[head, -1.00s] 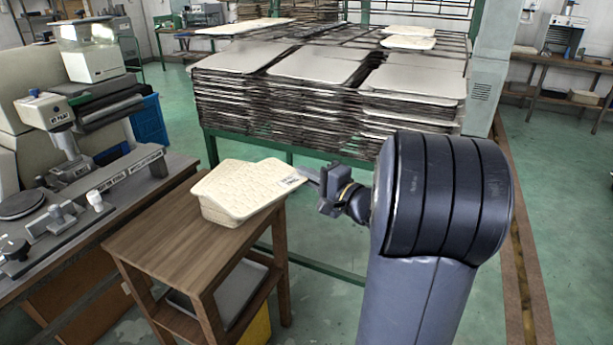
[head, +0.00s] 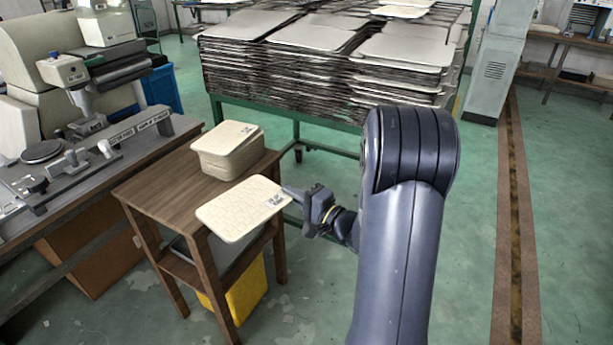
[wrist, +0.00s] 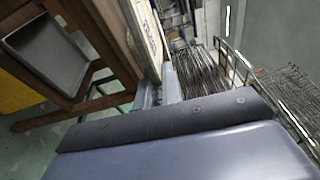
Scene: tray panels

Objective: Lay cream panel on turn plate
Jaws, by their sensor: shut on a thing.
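A cream panel (head: 240,209) with a small printed label at its right corner is held flat in the air. My gripper (head: 291,194) is shut on its right corner, and the panel extends to the left. The panel overlaps the front edge of a wooden stand in the picture and is clear of the stack (head: 226,160) of cream panels behind it. In the wrist view the panel (wrist: 143,32) shows nearly edge-on. A dark round plate (head: 43,151) lies on the machine bench at the left; I cannot tell for sure that it is the turn plate.
The wooden stand (head: 160,190) has a bare top at its left and front. A grey tray (wrist: 48,55) sits on its lower shelf, with a yellow bin (head: 248,290) below. A rack of stacked trays (head: 310,32) stands behind. The floor at the right is clear.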

